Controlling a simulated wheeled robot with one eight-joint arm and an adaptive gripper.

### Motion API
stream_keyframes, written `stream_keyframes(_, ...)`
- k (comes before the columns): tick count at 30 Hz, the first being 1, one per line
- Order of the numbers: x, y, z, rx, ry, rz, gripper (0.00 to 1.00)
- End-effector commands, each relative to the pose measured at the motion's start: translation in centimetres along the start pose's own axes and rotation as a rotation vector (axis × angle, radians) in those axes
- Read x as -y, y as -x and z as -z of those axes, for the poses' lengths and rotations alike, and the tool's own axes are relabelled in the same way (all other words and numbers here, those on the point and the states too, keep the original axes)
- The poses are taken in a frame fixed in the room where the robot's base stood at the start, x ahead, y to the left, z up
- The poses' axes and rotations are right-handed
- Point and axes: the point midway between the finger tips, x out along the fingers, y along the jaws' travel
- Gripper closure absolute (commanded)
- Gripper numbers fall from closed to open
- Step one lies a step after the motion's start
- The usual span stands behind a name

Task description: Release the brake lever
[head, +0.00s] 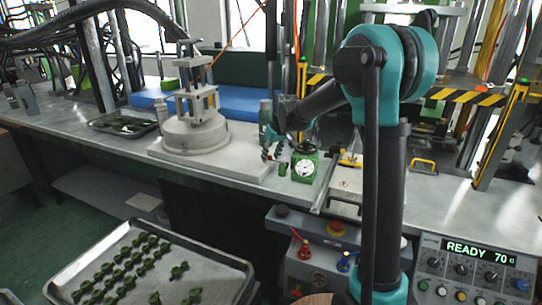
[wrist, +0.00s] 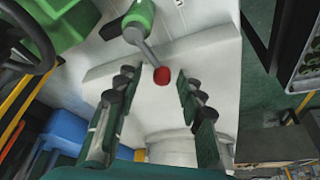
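A lever (wrist: 150,52) with a red knob (wrist: 161,75) and a green base shows in the upper middle of the wrist view; I take it for the brake lever. My gripper (wrist: 158,80) is open, with one dark finger on each side of the knob. Gaps show between the knob and both fingers, so it is not gripped. In the head view my gripper (head: 273,152) is low over the bench, left of a green gauge unit (head: 305,166). The lever itself is hard to make out there.
A round grey fixture (head: 195,130) stands on a pale base plate left of my gripper. Bars with yellow-black stripes (head: 470,97) stand behind my arm. A control panel (head: 470,272) reads READY. A tray of green parts (head: 150,265) is in front.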

Motion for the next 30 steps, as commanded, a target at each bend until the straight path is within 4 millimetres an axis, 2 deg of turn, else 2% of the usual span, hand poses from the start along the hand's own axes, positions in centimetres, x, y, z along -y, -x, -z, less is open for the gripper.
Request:
stream_keyframes(7, 0.0, 0.1, 0.1, -0.001, 0.001, 0.0, 0.61)
stream_keyframes(11, 0.0, 1.0, 0.1, -0.001, 0.001, 0.0, 0.61)
stream_keyframes(24, 0.0, 9.3, 0.0, 0.0, 0.001, 0.0, 0.61)
stream_keyframes(30, 0.0, 11.5, 0.0, 0.0, 0.0, 0.0, 0.61)
